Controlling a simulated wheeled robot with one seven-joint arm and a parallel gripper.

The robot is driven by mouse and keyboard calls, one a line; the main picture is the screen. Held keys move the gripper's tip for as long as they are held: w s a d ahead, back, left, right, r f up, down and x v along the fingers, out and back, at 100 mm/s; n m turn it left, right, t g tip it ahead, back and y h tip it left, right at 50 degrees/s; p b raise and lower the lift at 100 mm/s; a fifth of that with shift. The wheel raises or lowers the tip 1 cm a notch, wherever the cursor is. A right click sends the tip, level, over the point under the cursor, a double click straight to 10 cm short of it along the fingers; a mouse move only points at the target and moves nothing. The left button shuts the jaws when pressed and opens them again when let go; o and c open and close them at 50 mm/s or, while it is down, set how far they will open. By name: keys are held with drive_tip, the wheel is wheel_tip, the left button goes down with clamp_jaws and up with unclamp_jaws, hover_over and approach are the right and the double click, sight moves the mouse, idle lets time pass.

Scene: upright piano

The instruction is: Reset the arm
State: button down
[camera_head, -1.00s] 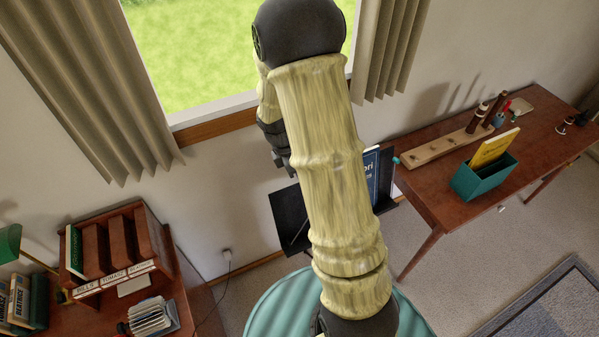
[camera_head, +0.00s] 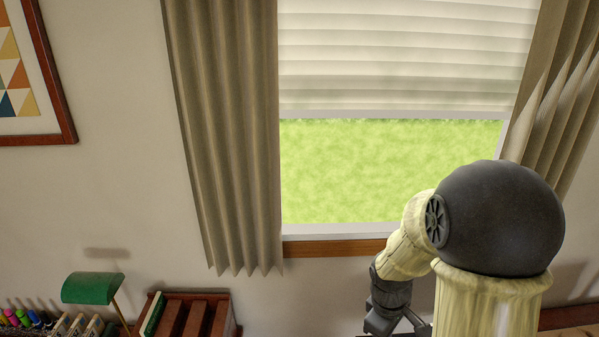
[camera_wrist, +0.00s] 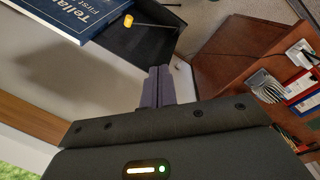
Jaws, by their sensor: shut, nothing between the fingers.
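My gripper shows in the wrist view (camera_wrist: 158,86), its two dark fingers together with nothing between them. In the head view my arm is raised at the lower right, in front of the window, with its dark round joint uppermost. The dark wrist end hangs down to the left of the upper arm and is cut off by the bottom edge, so the fingertips are not clear there. The fingers touch nothing in the wrist view.
The wrist view shows a black stand (camera_wrist: 128,38) with a blue book (camera_wrist: 75,15), and a wooden desk (camera_wrist: 235,55) at right. The head view shows a window (camera_head: 375,165), a curtain (camera_head: 225,130), a green lamp (camera_head: 93,288) and a wooden rack (camera_head: 205,297).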

drive_tip(key=s+a+r+m+t+y+b, duration=0.1)
drive_tip(key=s+a+m, duration=0.3)
drive_tip(key=m, duration=0.5)
drive_tip(key=shift+s+r+t+b, duration=0.3)
drive_tip(key=shift+s+t+b, duration=0.25)
drive_tip(key=shift+s, duration=0.5)
drive_tip(key=shift+w+d, duration=0.1)
drive_tip(key=shift+w, duration=0.05)
